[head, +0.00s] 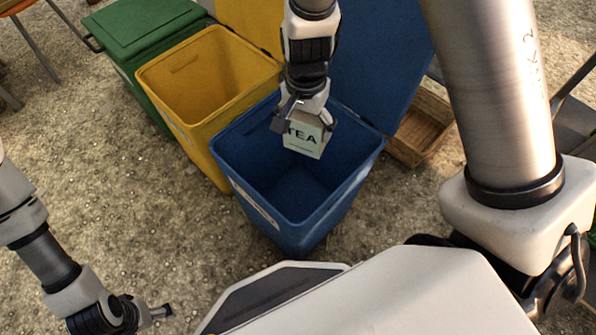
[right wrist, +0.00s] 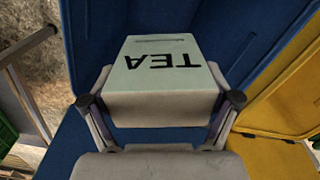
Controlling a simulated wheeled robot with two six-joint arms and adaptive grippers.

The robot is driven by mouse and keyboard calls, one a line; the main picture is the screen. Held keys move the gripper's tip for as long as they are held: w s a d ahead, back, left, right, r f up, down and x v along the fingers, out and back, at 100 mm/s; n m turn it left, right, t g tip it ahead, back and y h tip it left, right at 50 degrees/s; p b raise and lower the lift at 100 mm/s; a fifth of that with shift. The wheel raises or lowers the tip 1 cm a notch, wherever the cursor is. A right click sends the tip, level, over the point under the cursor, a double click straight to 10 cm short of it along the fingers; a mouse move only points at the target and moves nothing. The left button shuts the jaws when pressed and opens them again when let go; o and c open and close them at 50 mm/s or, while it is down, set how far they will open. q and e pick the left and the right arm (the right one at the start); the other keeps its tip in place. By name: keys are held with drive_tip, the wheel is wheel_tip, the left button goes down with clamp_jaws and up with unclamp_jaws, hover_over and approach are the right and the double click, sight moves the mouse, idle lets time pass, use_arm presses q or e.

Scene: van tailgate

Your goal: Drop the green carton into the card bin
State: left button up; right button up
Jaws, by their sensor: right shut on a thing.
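A pale green carton (head: 306,136) marked TEA hangs over the open mouth of the blue bin (head: 255,191). My right gripper (head: 304,118) is shut on the carton from above, and its fingers sit on both sides of it. In the right wrist view the carton (right wrist: 160,85) fills the space between the fingers, with blue bin walls behind it. Whether the blue bin is the card bin cannot be read; its label is too small. My left gripper (head: 146,314) is at the lower left, away from the bins; its jaws are too unclear to judge.
An open yellow bin (head: 205,130) stands left of the blue bin, and a green bin (head: 140,25) with its lid shut stands beyond. The blue lid (head: 385,60) stands raised behind. A wooden crate (head: 425,122) lies at the right. Gravelly ground at the left is clear.

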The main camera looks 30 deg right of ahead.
wheel_tip(320, 180, down, 4)
drive_tip(key=b, duration=0.2)
drive_tip(key=shift+r+b, duration=0.15)
drive_tip(key=shift+b, duration=0.25)
use_arm(q)
wheel_tip(320, 180, down, 4)
drive_tip(key=shift+r, duration=0.1)
use_arm(e)
drive_tip(key=shift+r, duration=0.1)
drive_tip(key=o, duration=0.7)
wheel_tip(320, 180, up, 12)
drive_tip(key=shift+r, duration=0.1)
use_arm(q)
drive_tip(key=shift+s, duration=0.1)
